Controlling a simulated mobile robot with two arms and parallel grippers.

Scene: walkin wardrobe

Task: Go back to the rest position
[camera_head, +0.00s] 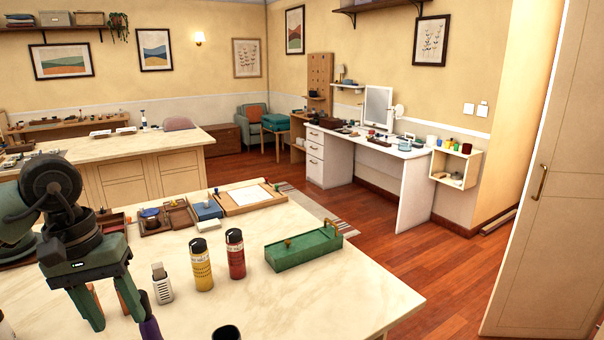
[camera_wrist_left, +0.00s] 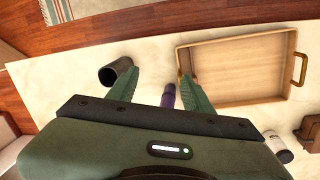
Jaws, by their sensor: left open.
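My left gripper (camera_head: 112,312) is at the lower left of the head view, pointing down over the front marble-topped table (camera_head: 330,290). In the left wrist view my left gripper (camera_wrist_left: 157,78) has its two green fingers spread apart. A purple cylinder (camera_wrist_left: 168,97) shows between the fingers, nearer the right one; I cannot tell whether it touches. It also shows just right of the gripper in the head view (camera_head: 150,329). My right gripper is in neither view.
A dark cup (camera_wrist_left: 116,73) is by the left fingertip; a wooden tray (camera_wrist_left: 240,96) lies right. A white bottle (camera_head: 161,284), a yellow bottle (camera_head: 201,265), a red bottle (camera_head: 235,254) and a green box (camera_head: 303,247) stand on the table. Its right front is clear.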

